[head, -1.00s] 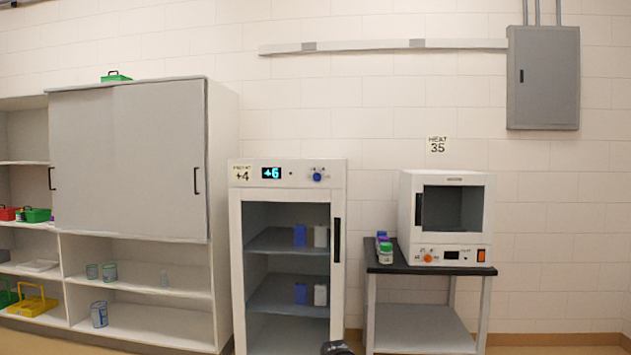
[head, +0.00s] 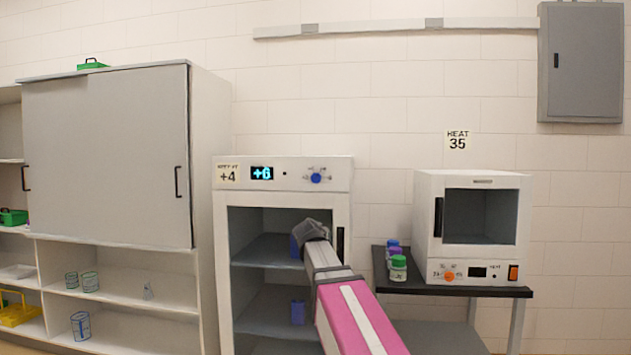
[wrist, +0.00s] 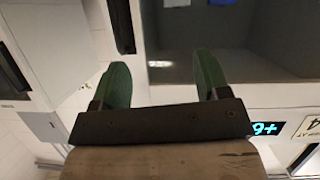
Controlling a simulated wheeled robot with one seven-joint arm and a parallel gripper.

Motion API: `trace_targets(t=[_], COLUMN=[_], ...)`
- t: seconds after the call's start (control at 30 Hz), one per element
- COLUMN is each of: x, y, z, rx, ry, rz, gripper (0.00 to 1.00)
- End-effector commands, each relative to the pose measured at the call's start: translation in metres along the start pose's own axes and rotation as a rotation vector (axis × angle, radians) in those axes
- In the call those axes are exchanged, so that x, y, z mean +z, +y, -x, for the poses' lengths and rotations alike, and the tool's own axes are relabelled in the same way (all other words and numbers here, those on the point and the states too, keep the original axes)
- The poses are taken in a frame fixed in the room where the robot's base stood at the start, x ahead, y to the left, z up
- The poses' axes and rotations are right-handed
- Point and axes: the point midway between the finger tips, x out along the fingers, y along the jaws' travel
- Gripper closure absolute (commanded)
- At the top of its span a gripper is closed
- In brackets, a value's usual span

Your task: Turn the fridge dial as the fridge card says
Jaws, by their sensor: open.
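The fridge (head: 285,205) has a blue dial (head: 316,178) on its top panel, with small marks around it. The fridge card (head: 227,174) at the panel's left reads +4. The lit display (head: 262,173) reads +6. My gripper (head: 311,229) is in front of the fridge's glass, a little below the dial and apart from it in the picture. In the wrist view its two green fingers (wrist: 162,80) are spread with nothing between them. The display (wrist: 265,128) and the card (wrist: 308,127) show upside down there. The dial does not show in the wrist view.
A fridge handle (head: 340,246) is right of my arm. A black-topped table (head: 470,289) holds a small oven (head: 425,222) and several bottles (head: 398,268). A card (head: 457,140) above reads HEAT 35. A cabinet (head: 110,150) stands left. The space before the fridge panel is clear.

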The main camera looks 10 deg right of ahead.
Motion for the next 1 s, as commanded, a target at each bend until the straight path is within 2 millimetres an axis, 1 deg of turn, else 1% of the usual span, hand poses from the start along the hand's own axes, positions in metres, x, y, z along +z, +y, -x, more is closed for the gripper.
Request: trace_targets(t=[0.03, 0.07, 0.1, 0.17, 0.2, 0.3, 0.4, 0.53, 0.67, 0.87, 1.0], x=[-0.032, -0.048, -0.068, -0.096, -0.113, -0.148, -0.172, -0.187, -0.192, -0.199, -0.208], y=[-0.003, -0.003, -0.004, -0.004, -0.004, -0.005, -0.005, -0.004, -0.004, -0.005, -0.006], z=[0.008, 0.013, 0.021, 0.032, 0.04, 0.057, 0.071, 0.079, 0.077, 0.058, 0.037], rx=[-0.002, -0.003, -0.005, -0.008, -0.01, -0.017, -0.023, -0.028, -0.028, -0.027, -0.028], ry=[0.058, 0.09, 0.131, 0.19, 0.225, 0.299, 0.35, 0.384, 0.39, 0.388, 0.388], rz=[-0.015, -0.023, -0.034, -0.049, -0.059, -0.078, -0.09, -0.097, -0.1, -0.099, -0.099], gripper=[0.31, 0.31, 0.31, 0.31, 0.31, 0.31, 0.31, 0.31, 0.31, 0.31, 0.31])
